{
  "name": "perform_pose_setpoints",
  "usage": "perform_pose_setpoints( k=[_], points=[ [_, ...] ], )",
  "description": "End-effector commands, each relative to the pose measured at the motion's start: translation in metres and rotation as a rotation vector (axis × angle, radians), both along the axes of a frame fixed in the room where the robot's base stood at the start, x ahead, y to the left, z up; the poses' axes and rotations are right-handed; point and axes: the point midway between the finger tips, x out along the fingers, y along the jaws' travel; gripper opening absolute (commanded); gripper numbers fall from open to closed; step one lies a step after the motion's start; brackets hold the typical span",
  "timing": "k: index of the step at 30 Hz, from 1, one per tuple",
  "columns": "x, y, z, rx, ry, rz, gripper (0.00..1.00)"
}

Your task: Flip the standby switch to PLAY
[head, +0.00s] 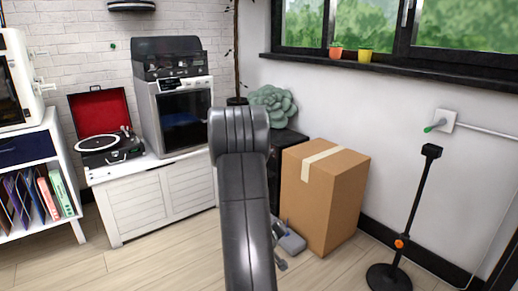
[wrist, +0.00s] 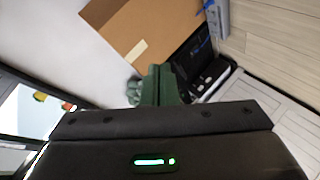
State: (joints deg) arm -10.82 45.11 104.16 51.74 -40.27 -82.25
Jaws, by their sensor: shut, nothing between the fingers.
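In the head view a white wall plate (head: 446,118) with a green-tipped lever (head: 435,127) is on the right wall, with a pale conduit running right from it. It looks like a switch, but I cannot read any PLAY marking or tell its setting. My gripper's dark green fingers (wrist: 160,85) show in the wrist view, closed together with nothing between them. In the head view my arm stands in the middle and the gripper is not visible. The wall plate is not recognisable in the wrist view, so the gripper appears well away from it.
A cardboard box (head: 318,195) stands by the right wall, with a grey-blue object (head: 290,242) on the floor beside it. A black stand (head: 405,215) with a round base stands below the wall plate. A record player (head: 108,145) sits on a white cabinet (head: 150,205). Floor between box and stand is clear.

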Motion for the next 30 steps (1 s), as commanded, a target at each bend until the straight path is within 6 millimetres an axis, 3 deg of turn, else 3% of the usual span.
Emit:
perform_pose_setpoints(
  k=[6,12,30],
  points=[
    [0.004,-0.023,-0.024,-0.401,0.017,-0.168,0.00],
    [-0.010,-0.033,-0.034,-0.616,0.075,-0.274,0.00],
    [-0.014,-0.034,-0.035,-0.665,0.092,-0.298,0.00]
  ],
)
